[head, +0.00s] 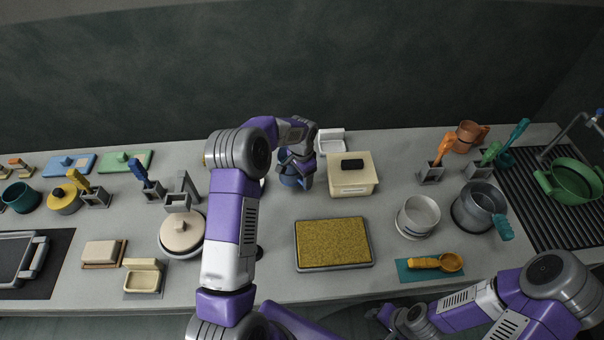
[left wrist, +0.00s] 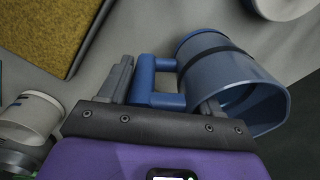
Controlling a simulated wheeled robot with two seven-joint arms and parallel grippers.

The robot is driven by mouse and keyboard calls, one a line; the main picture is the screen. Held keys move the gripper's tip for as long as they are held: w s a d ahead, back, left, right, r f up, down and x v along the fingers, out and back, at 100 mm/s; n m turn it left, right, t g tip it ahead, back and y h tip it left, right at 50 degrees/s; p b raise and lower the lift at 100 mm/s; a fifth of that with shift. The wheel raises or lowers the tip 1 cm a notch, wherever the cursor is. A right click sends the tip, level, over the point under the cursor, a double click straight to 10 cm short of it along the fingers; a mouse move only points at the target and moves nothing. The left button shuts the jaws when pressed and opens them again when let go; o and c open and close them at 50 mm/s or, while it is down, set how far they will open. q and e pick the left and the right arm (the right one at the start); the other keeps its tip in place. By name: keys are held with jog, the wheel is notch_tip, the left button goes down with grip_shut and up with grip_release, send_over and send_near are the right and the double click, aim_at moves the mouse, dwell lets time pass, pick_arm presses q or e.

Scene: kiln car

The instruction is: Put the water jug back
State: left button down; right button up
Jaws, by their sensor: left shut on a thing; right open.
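The water jug (head: 290,180) is blue with a dark band. In the head view it is at the back middle of the counter, partly hidden by my left gripper (head: 304,180). In the left wrist view the jug (left wrist: 222,68) shows its wide open mouth. Its square blue handle (left wrist: 145,80) lies between the fingers of my left gripper (left wrist: 165,92), which is shut on it. I cannot tell whether the jug touches the counter. My right gripper (head: 382,315) is low at the front edge of the counter, small in view, open and away from the jug.
A cream box (head: 352,185) with a dark handle stands just right of the jug, and a white tray (head: 331,143) is behind it. A yellow-topped tray (head: 333,262) lies in front. A round lidded pot (head: 168,245) is to the left. Bare counter (head: 285,215) lies between.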

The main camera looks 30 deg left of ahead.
aim_at(302, 183)
dwell(0.3)
pick_arm(q)
jog(key=shift+f+b, duration=2.1)
jog(key=shift+f, duration=0.75)
jog(key=shift+f+b, duration=0.55)
jog(key=shift+f, duration=0.05)
jog(key=shift+c, duration=0.7)
grip_release()
jog(key=shift+s, duration=0.1)
jog(key=shift+r, duration=0.15)
